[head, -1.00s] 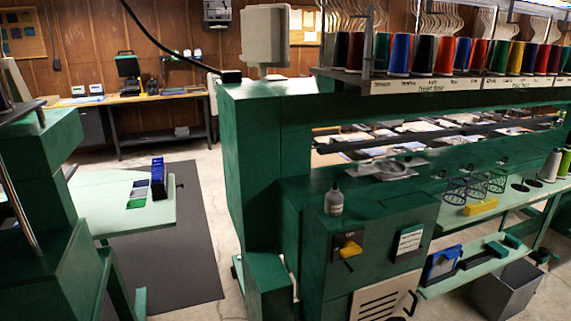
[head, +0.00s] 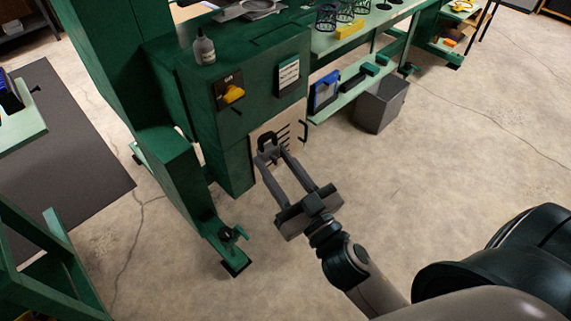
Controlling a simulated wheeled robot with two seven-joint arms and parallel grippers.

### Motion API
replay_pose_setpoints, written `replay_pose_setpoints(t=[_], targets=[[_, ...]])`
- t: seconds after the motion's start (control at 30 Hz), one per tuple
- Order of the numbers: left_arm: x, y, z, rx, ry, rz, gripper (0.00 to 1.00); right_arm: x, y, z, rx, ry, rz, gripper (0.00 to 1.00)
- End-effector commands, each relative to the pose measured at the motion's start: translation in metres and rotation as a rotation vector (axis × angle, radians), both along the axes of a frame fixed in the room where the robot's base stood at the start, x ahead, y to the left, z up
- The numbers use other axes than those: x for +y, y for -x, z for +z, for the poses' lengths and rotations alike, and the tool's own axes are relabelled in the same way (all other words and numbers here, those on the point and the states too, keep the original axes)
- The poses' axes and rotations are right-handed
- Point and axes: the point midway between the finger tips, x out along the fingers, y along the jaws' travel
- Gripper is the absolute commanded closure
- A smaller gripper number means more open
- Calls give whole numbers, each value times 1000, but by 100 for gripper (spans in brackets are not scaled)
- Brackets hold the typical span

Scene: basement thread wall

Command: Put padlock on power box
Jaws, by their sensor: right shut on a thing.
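The power box is the green cabinet (head: 238,132) with a black switch plate and a yellow rotary switch (head: 232,94) on its front. My right gripper (head: 269,157) is in front of and below the switch. It is shut on a small dark padlock (head: 267,141), whose shackle points up beyond the fingertips. The padlock's body is mostly hidden by the fingers. The padlock shows against the pale vented panel, below and right of the switch, and is apart from the switch. My left gripper is not in view.
A grey bottle (head: 204,48) stands on top of the cabinet. A white label card (head: 288,74) is right of the switch. A green machine foot (head: 233,262) sticks out at lower left. A grey bin (head: 381,104) stands at the right. The floor at right is clear.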

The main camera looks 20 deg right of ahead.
Motion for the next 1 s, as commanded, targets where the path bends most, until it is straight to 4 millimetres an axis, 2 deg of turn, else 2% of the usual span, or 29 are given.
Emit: replay_pose_setpoints(t=[0.6,1.0], targets=[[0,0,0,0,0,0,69,70,-23,52,-5,6,350,91],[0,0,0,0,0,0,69,103,-33,75,-2,3,515,91]])
